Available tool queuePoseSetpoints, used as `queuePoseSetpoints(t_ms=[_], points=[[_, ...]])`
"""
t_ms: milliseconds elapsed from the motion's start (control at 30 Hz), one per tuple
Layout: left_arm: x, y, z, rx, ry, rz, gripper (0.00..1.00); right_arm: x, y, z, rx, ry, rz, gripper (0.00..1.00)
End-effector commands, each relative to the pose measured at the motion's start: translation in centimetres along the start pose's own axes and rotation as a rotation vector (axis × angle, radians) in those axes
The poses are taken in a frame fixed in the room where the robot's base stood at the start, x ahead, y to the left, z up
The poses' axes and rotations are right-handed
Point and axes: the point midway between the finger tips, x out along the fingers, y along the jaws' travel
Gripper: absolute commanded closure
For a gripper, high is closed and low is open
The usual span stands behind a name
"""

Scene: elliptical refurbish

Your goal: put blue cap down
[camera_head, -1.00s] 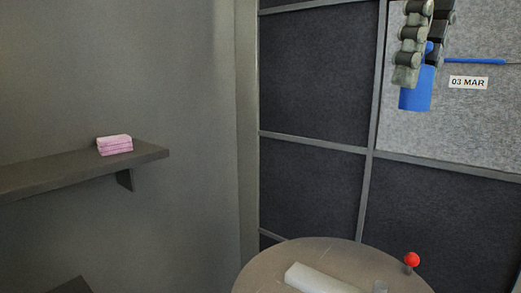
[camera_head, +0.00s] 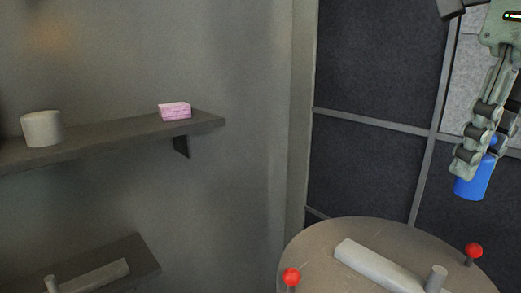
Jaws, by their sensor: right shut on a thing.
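The blue cap (camera_head: 474,180) is a small blue cylinder at the right of the head view. My right gripper (camera_head: 474,158) points down and is shut on its upper part, holding it in the air. The cap shows above and behind the right side of the round table in the picture, apart from its top. My left gripper is not in view.
The round table (camera_head: 310,250) carries a grey bar (camera_head: 378,265), a grey peg (camera_head: 436,278) and two red balls on short stems (camera_head: 474,251), (camera_head: 291,277). A wall shelf (camera_head: 100,140) holds a pink block (camera_head: 174,111) and a grey cylinder (camera_head: 42,128). A lower shelf (camera_head: 130,252) is at left.

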Motion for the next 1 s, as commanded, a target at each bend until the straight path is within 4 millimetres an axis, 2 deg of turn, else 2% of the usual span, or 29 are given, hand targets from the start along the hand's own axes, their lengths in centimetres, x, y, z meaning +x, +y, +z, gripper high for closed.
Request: queuePoseSetpoints(t_ms=[100,600,800,1000], points=[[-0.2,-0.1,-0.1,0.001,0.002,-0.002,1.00,2.6,0.0,-0.4,-0.002,0.003,0.002,0.86],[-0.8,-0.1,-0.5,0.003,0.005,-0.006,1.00,12.1,0.1,-1.9,-0.001,0.002,0.003,0.86],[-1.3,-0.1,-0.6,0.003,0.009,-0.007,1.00,14.3,0.0,-2.2,0.000,0.001,0.002,0.86],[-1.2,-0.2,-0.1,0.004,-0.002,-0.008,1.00,15.0,0.0,-2.3,-0.001,0.000,0.001,0.86]])
